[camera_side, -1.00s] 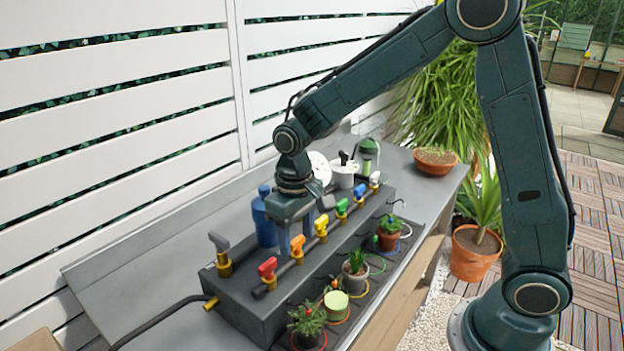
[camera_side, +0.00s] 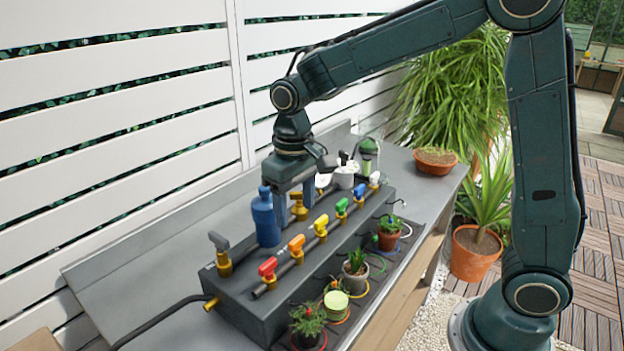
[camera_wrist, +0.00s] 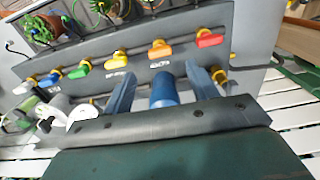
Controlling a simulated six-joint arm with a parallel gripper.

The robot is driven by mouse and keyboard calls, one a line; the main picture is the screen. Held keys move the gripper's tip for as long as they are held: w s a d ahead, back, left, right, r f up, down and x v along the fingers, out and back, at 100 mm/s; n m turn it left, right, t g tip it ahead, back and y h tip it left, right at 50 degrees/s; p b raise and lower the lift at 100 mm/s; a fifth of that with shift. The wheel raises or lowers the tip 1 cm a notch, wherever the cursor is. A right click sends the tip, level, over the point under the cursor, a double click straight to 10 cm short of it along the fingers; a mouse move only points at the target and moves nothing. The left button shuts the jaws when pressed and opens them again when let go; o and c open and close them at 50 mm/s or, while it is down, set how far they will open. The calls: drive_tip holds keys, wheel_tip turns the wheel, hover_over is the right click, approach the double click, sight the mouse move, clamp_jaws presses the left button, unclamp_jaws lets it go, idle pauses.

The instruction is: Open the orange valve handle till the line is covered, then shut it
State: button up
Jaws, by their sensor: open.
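The orange valve handle (camera_side: 297,242) sits on the grey valve box, between the red and yellow handles. It also shows in the wrist view (camera_wrist: 160,49), beyond the fingertips. My gripper (camera_side: 294,222) points down with its fingers apart, behind the row of handles and clear of the orange one. Both fingers show in the wrist view (camera_wrist: 160,75) with nothing gripped; a blue bottle appears between them there. A pale green pot (camera_side: 336,304) stands in front of the box, within an orange ring. I cannot make out a line on it.
The blue bottle (camera_side: 264,217) stands close beside my gripper. The red (camera_side: 267,267) and yellow (camera_side: 321,224) handles flank the orange one. A grey-handled valve (camera_side: 220,252) and a brass fitting (camera_side: 299,207) stand behind the row. Potted plants (camera_side: 308,320) line the front.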

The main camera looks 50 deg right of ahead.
wheel_tip(320, 180, up, 7)
idle(0.3)
drive_tip(key=shift+f, duration=0.1)
idle(0.9)
drive_tip(key=s+d+t, duration=0.2)
drive_tip(key=s+d, duration=0.1)
drive_tip(key=s, duration=0.7)
drive_tip(key=s+d+r+t, duration=0.1)
drive_tip(key=s+d+t, duration=0.2)
drive_tip(key=s, duration=0.8)
drive_tip(key=shift+d+t, duration=0.15)
drive_tip(key=shift+t, duration=0.15)
drive_tip(key=shift+o, duration=0.2)
drive_tip(key=shift+r, duration=0.1)
